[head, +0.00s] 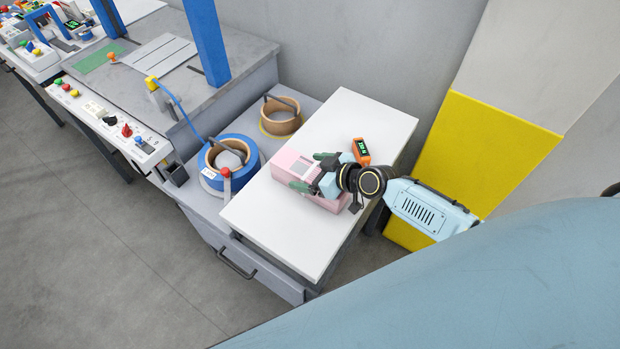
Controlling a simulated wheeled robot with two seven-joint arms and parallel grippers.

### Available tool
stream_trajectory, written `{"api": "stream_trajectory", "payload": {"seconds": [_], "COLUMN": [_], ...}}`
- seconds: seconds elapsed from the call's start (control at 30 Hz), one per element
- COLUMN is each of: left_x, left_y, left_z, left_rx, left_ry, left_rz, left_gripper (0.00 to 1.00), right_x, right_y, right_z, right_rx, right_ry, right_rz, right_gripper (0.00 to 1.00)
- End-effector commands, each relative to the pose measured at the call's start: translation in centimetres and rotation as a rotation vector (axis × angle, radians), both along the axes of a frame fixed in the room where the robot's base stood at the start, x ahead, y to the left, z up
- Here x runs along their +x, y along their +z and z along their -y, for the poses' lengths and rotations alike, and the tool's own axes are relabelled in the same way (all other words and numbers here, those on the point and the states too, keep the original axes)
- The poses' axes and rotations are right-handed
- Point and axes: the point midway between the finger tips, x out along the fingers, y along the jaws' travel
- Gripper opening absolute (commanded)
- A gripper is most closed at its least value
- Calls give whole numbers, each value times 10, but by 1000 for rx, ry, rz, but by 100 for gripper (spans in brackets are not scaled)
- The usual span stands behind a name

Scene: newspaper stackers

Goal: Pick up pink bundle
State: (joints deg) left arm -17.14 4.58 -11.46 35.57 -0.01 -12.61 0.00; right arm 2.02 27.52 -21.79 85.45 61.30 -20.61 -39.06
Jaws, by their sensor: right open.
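The pink bundle (290,164) lies on the white tabletop (345,115), near its left edge and about midway along it. It has a pale label on top. My right gripper (312,172) is open, with green-tipped fingers over the bundle's upper right part, one finger on the far side and one on the near side. My left gripper is not in view.
An orange device with a green display (361,151) stands right behind my right gripper. A blue strap roll (212,163) and a brown roll (281,123) sit on the grey cabinet at left. The near part of the white tabletop is clear.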

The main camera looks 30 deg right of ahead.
Motion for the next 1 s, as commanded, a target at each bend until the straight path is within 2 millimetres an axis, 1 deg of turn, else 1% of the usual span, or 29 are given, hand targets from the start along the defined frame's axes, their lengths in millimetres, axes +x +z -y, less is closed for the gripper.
{"api": "stream_trajectory", "payload": {"seconds": [0.27,0.9,0.93,1.0], "left_x": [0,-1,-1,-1], "left_y": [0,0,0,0], "left_z": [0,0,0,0], "left_rx": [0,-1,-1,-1], "left_ry": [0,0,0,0], "left_rz": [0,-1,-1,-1], "left_gripper": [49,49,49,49], "right_x": [2,2,4,4], "right_y": [-1,-1,2,2], "right_z": [-1,-1,-1,-1], "right_rx": [-1,-1,2,2], "right_ry": [0,0,-2,-2], "right_rz": [-1,-1,8,8], "right_gripper": [87,4,4,4]}}
